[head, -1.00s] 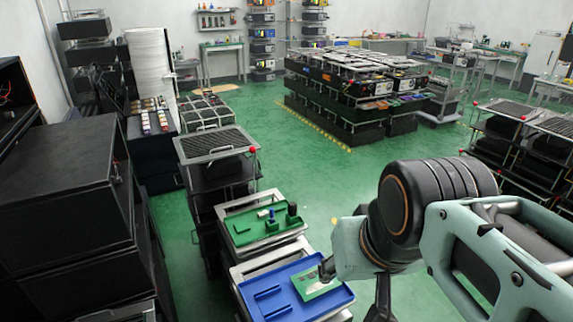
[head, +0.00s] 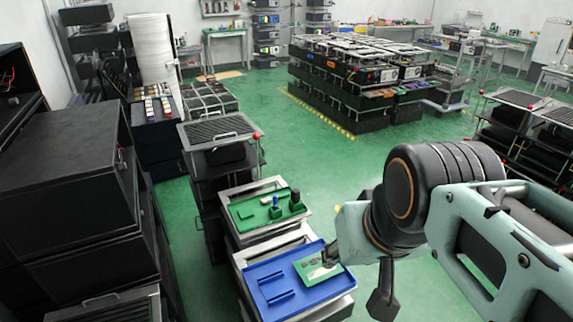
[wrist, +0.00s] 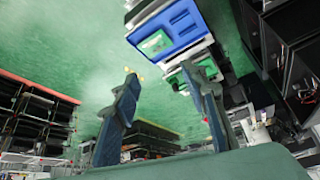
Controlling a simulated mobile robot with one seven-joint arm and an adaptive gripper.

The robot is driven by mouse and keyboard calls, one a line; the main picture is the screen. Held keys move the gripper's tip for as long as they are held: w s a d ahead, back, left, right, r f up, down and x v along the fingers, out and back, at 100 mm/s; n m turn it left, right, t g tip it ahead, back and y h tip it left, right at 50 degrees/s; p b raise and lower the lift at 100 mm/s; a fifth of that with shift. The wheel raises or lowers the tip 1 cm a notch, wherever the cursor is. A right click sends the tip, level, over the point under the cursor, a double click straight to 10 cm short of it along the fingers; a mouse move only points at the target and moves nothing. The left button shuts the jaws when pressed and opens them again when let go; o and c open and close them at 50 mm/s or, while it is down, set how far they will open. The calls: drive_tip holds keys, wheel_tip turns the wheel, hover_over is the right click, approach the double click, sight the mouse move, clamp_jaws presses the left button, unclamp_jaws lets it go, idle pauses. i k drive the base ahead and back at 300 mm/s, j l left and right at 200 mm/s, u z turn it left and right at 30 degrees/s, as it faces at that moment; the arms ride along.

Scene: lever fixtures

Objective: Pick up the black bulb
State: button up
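A small dark upright piece (head: 295,200), which looks like the black bulb, stands at the right end of the green tray (head: 242,221). A blue piece (head: 275,211) stands just left of it. My gripper (head: 354,283) is right of and nearer than the green tray, above the floor beside the blue tray (head: 268,293). It is apart from the bulb. In the wrist view my gripper (wrist: 160,76) shows two spread fingers with nothing between them.
The blue tray holds a green and white block (head: 317,267), partly behind one finger. A dark rack with a red knob (head: 257,136) stands behind the trays. Black cabinets (head: 65,190) fill the left. Green floor is open in the middle, before a large black rack (head: 355,85).

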sight(295, 195)
drive_tip(key=i+l+z, duration=0.1)
drive_tip(key=l, duration=0.2)
drive_tip(key=i+l+z, duration=0.15)
drive_tip(key=l, duration=0.15)
drive_tip(key=i+l+z, duration=0.2)
drive_tip(key=l+z, duration=0.15)
drive_tip(key=l, duration=0.15)
drive_tip(key=i+l+z, duration=0.75)
drive_tip(key=i+l+u, duration=0.15)
drive_tip(key=i, duration=0.25)
drive_tip(key=i+l+u, duration=0.1)
drive_tip(key=i+l, duration=0.2)
drive_tip(key=i+u, duration=0.35)
drive_tip(key=i+j+u, duration=0.1)
drive_tip(key=u, duration=0.2)
drive_tip(key=i+l+u, duration=0.1)
drive_tip(key=i+u, duration=0.6)
drive_tip(key=i, duration=0.15)
drive_tip(key=i+u, duration=0.8)
drive_tip(key=i+l+u, duration=0.15)
drive_tip(key=i+u, duration=0.3)
